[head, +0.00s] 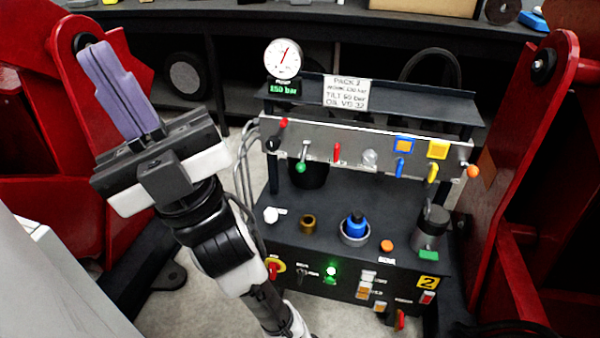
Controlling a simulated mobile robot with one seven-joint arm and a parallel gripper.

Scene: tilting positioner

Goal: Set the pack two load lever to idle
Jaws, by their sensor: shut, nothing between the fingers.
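The pack two unit (350,235) is a dark hydraulic bench with a grey valve panel (320,143) across it. The panel carries a red-tipped lever (283,124) at its left end and a green-knobbed lever (301,160) hanging down. A red handle (337,152), blue handle (400,167), yellow handle (432,172) and orange knob (473,172) follow to the right. No readable label shows which is the load lever. My gripper (97,50), with purple fingers, is shut and empty, pointing up at the left, well apart from the panel.
A dial gauge (283,58) stands above a green display reading 150 bar. Red steel frames (540,150) flank the unit on both sides. A blue-topped cup (355,230) and a grey canister (430,225) stand on the lower deck. Grey hoses run beside its left edge.

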